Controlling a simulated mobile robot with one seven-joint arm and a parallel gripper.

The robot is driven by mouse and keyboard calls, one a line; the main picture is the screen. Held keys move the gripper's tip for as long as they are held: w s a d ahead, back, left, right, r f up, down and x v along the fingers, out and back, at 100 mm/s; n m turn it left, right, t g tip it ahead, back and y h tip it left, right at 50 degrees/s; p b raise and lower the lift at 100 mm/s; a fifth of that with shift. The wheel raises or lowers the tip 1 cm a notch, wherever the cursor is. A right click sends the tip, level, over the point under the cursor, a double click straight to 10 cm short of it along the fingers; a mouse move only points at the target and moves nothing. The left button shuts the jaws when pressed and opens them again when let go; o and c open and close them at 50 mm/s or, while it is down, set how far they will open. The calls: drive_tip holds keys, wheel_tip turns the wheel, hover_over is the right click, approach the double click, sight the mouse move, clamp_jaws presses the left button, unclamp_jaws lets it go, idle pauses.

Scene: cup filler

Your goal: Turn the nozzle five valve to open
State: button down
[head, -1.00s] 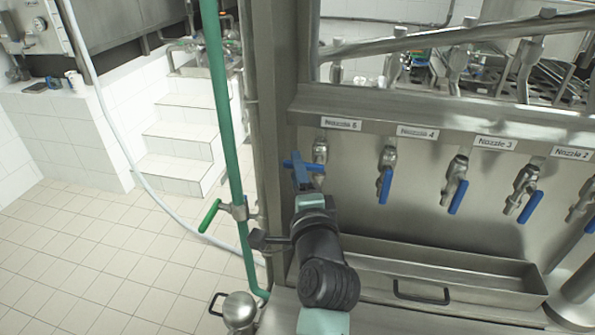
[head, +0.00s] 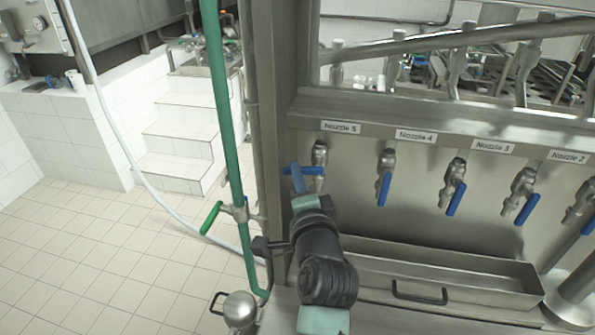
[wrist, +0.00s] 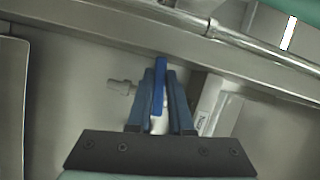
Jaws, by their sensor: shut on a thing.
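The nozzle five valve (head: 319,153) is a metal tap under the "Nozzle 5" label (head: 340,127) in the head view. Its blue lever (head: 313,171) points sideways to the left, towards my gripper. My gripper (head: 297,175) is at the left of the tap, with its blue fingers around the lever. In the wrist view the lever (wrist: 160,82) stands between the two fingers of my gripper (wrist: 160,95), which are shut on it. The fingers and hand hide part of the lever in the head view.
The nozzle four lever (head: 385,188) and nozzle three lever (head: 456,197) hang downward on the right. A metal drip tray (head: 450,265) lies below. A green pipe (head: 228,130) with a green-handled valve (head: 212,217) stands close on the left. Open tiled floor lies further left.

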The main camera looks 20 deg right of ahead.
drive_tip(key=shift+s+d+f+n+g+h+p, duration=0.25)
drive_tip(key=shift+d+f+n+g+h+p, duration=0.5)
drive_tip(key=shift+n, duration=1.15)
drive_tip(key=shift+s+d+f+n+g+h+p, duration=0.1)
drive_tip(key=shift+s+n+g+h+p, duration=0.3)
drive_tip(key=shift+n+g, duration=1.1)
drive_tip(key=shift+s+d+f+n+g+h+p, duration=0.15)
drive_tip(key=shift+d+f+n+g+h+p, duration=0.4)
drive_tip(key=shift+n, duration=1.75)
drive_tip(key=shift+a+r+h, duration=0.15)
drive_tip(key=shift+h, duration=0.15)
drive_tip(key=c, duration=0.8)
unclamp_jaws()
